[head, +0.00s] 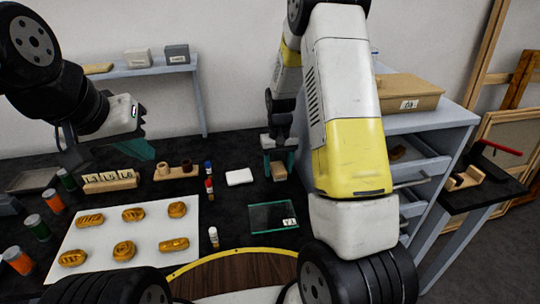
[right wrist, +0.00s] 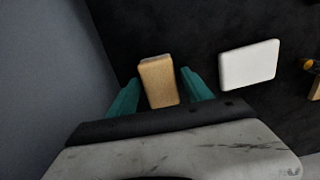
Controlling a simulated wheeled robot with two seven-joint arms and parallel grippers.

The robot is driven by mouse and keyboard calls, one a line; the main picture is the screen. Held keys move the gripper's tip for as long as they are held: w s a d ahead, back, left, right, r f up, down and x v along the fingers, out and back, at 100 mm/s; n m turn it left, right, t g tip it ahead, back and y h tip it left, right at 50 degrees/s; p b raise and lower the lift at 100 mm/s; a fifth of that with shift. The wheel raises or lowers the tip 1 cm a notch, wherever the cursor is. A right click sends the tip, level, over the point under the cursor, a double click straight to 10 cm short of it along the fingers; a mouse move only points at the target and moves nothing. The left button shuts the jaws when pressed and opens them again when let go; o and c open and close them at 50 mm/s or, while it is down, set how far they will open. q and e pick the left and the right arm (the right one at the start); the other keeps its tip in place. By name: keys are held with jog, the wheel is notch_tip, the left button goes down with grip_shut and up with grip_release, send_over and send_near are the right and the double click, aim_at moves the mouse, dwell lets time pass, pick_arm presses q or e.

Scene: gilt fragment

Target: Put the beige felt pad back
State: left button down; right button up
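A small tan block (head: 279,171), which may be the beige felt pad, sits at my right gripper (head: 278,160). The right wrist view shows the block (right wrist: 158,82) between the two teal fingers, slightly turned, with narrow gaps beside it. The right gripper looks open around it; the underside of the block is hidden. A flat white pad (head: 239,177) lies on the dark table just left of this gripper, and also shows in the right wrist view (right wrist: 249,64). My left gripper (head: 138,150) hangs at the left, away from both; its opening is unclear.
A glass plate (head: 272,217) lies in front of the right gripper. Bottles (head: 209,188), a wooden holder (head: 176,171), lettered blocks (head: 109,180) and a white sheet (head: 105,245) with several golden pieces lie to the left. A grey drawer cabinet (head: 422,122) stands at the right.

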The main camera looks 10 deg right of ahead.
aim_at(278, 167)
jog(key=shift+r, duration=0.1)
notch_tip(278, 167, up, 12)
jog(key=s+r+t+y, duration=0.1)
jog(key=s+r+t, duration=0.2)
jog(key=s+r, duration=0.75)
jog(key=s+a+r+t, duration=0.1)
jog(key=s+r, duration=0.1)
jog(key=s, duration=0.5)
jog(key=s+a+r+t+y, duration=0.1)
jog(key=s+r+t, duration=0.1)
jog(key=s, duration=0.4)
jog(key=shift+v, duration=0.8)
